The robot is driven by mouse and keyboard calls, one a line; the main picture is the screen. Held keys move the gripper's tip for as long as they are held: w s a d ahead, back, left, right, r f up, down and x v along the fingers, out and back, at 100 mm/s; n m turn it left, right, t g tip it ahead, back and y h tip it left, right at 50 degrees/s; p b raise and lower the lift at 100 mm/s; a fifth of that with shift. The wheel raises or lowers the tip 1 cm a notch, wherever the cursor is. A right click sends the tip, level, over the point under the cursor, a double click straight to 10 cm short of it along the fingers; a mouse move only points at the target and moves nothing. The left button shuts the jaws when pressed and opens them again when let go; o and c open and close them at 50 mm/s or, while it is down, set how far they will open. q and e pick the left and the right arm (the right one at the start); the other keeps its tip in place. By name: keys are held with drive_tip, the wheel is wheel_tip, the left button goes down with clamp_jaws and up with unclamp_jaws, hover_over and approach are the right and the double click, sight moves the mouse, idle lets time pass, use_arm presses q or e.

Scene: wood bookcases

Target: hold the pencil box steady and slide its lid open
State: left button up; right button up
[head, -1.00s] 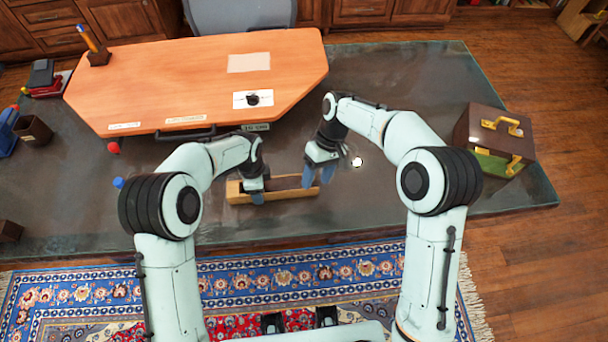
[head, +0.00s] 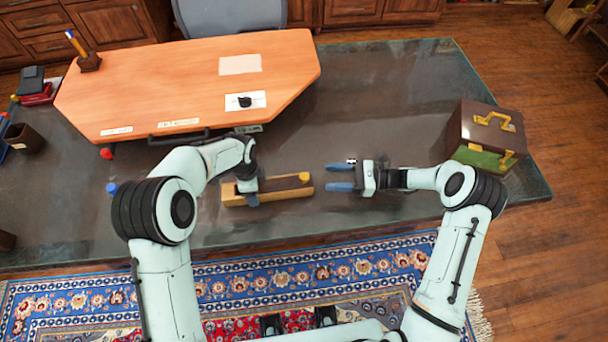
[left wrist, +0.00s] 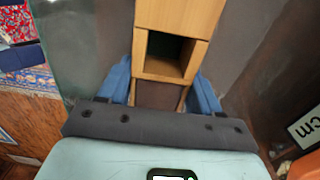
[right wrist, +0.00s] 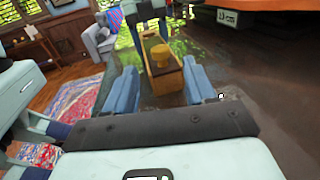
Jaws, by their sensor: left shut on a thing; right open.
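The pencil box (head: 285,194) is a long, light wooden box with a dark brown top (head: 280,183), lying on the dark desk. A yellow knob (head: 304,177) stands at its right end. My left gripper (head: 250,194) is shut across the box's left part. In the left wrist view its blue fingers (left wrist: 161,75) flank the box, and a square dark opening (left wrist: 168,52) shows in the wood. My right gripper (head: 330,177) is open and empty, just right of the box, fingers pointing left at it. The right wrist view shows the knob (right wrist: 160,55) ahead, beyond the fingers (right wrist: 160,85).
An orange-brown desk board (head: 190,85) with labels lies behind the box. A brown case (head: 480,130) with yellow handles stands at the desk's right end. A blue ball (head: 111,188) and a red ball (head: 106,153) lie to the left. The desk around the right gripper is mostly clear.

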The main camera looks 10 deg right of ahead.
sight(304, 176)
drive_tip(key=a, duration=0.3)
drive_tip(key=w+a, duration=0.1)
drive_tip(key=a, duration=0.5)
drive_tip(key=shift+w, duration=0.4)
